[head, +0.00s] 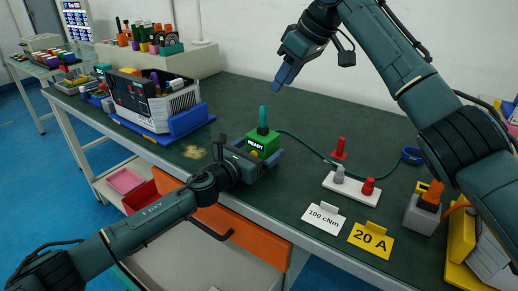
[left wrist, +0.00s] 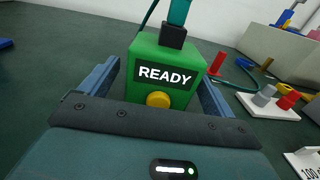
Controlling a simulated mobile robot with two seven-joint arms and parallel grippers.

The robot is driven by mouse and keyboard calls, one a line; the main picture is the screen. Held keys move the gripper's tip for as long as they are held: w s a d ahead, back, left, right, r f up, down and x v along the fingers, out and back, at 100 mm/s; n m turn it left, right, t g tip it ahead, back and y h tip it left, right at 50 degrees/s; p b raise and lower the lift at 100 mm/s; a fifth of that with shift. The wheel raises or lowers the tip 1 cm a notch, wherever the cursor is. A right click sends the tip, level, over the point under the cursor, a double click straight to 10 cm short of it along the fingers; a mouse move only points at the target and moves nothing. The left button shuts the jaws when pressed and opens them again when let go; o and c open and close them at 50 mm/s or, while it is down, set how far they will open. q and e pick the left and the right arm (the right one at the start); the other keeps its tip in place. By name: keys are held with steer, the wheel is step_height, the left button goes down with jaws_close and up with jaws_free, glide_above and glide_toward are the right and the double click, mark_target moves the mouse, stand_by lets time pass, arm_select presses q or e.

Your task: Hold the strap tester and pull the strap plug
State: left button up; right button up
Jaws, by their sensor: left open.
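The strap tester (head: 259,145) is a green box with a READY label, upright on the dark green bench near its front edge. In the left wrist view the tester (left wrist: 162,72) also shows a yellow button on its face. The strap plug, with a teal handle (head: 263,116) and black base, stands in the tester's top; its handle (left wrist: 179,14) is cut off in the left wrist view. My left gripper (head: 262,160) is open, a finger on either side of the tester's lower part. My right gripper (head: 287,74) is raised above the bench, empty, its finger gap hidden.
A green cord runs right from the tester to a blue ring (head: 412,156). A white block (head: 351,188) with red and grey posts, a 100 cNm card (head: 323,217) and a yellow 20 A card (head: 370,239) stand right. A blue-based rack (head: 160,105) stands left.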

arm_select(q)
steer(key=shift+c, duration=0.4)
steer(key=c, duration=1.1)
